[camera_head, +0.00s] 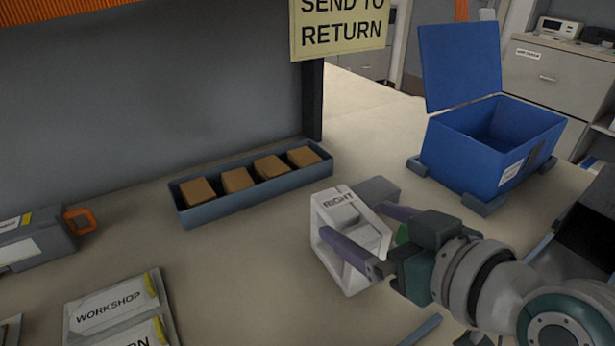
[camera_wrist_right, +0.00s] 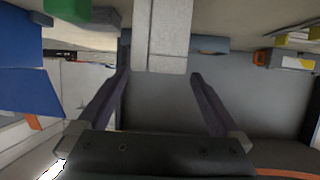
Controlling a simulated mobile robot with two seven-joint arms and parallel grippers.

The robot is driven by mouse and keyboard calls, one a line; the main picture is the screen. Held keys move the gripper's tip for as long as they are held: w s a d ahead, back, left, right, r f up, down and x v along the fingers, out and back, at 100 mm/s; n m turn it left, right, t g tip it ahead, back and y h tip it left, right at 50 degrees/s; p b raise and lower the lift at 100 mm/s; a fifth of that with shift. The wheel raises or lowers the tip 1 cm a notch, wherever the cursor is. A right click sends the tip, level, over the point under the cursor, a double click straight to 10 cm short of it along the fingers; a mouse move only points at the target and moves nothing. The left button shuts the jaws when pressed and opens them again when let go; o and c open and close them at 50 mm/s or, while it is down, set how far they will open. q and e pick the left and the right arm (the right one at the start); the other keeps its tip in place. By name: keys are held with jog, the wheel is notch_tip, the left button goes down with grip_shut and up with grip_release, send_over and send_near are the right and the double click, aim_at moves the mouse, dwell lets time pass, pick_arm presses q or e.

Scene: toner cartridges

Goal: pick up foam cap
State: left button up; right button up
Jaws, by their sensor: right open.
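In the right wrist view the white cap (camera_wrist_right: 163,35) shows at top centre, just beyond the fingertips. My right gripper (camera_head: 355,221) is open, its purple fingers spread to either side of the cap. The fingers also show apart in the wrist view (camera_wrist_right: 160,78). I cannot tell whether either finger touches the cap. The near finger hides part of the cap's side. My left gripper is not in view.
A grey block (camera_head: 377,189) and a green piece (camera_head: 402,235) are close behind the cap. A blue tray (camera_head: 250,198) holds several brown blocks. An open blue bin (camera_head: 478,165) stands at right. WORKSHOP packets (camera_head: 112,305) and a grey cartridge (camera_head: 35,240) lie at left.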

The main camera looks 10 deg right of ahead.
aim_at(353, 215)
jog(key=b+x, duration=0.1)
jog(key=x, duration=0.3)
jog(key=shift+w+f, duration=0.3)
jog(key=shift+w, duration=0.05)
jog(key=c, duration=1.3)
jog(key=shift+r, duration=0.15)
